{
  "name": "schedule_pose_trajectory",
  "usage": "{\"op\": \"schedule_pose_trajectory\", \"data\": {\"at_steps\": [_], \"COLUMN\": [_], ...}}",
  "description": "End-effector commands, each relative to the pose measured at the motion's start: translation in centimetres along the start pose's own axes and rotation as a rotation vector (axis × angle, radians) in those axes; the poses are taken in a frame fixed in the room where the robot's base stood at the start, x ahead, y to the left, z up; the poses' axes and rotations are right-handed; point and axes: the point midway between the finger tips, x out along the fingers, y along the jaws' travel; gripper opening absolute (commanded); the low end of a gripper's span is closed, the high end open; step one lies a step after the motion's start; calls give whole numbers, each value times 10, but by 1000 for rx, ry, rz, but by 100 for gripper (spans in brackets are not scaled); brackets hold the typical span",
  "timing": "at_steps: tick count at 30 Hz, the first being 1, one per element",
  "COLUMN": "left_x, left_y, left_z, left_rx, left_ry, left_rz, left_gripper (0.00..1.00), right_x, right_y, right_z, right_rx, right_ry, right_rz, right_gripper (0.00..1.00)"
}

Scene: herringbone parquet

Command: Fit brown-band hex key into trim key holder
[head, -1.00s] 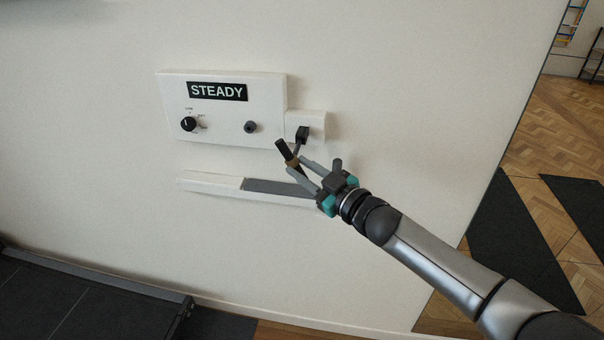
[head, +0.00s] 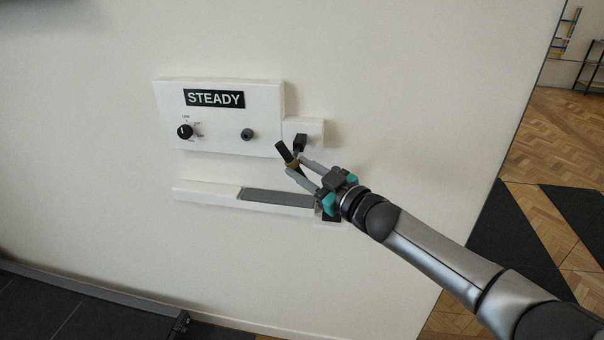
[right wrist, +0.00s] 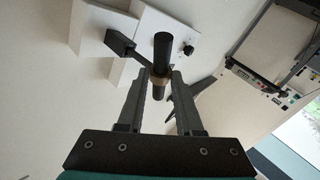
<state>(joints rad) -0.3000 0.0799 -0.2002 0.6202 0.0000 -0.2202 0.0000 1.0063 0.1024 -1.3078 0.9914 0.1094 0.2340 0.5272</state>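The hex key (right wrist: 162,52) is a dark rod with a brown band (right wrist: 158,78). It also shows tilted in the head view (head: 283,152). My right gripper (head: 296,164) is shut on it around the band, in front of the wall. Just behind the key, a small white box (head: 316,129) at the panel's right side carries a black block (head: 300,141) on a thin stem. I cannot tell whether this is the trim key holder, or whether the key touches it. My left gripper is out of view.
A white wall panel (head: 220,130) reads STEADY and has a black knob (head: 185,132) and a round black fitting (head: 247,134). Below it runs a white ledge (head: 205,193) with a grey strip (head: 275,199). The wall left of the ledge is bare.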

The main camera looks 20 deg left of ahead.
Motion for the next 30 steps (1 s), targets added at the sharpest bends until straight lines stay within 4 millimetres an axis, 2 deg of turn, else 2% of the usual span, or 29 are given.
{"op": "schedule_pose_trajectory", "data": {"at_steps": [1, 6, 8, 20, 30], "left_x": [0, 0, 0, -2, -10], "left_y": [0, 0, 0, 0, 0], "left_z": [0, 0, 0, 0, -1], "left_rx": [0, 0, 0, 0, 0], "left_ry": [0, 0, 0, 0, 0], "left_rz": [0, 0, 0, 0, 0], "left_gripper": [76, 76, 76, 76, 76], "right_x": [0, 0, 0, -8, -50], "right_y": [0, 0, 0, 0, 0], "right_z": [-1, 0, 0, 1, 1], "right_rx": [0, 0, 0, 1, 1], "right_ry": [1, 0, 0, -3, -3], "right_rz": [0, 0, 0, 1, 1], "right_gripper": [41, 60, 65, 65, 65]}}
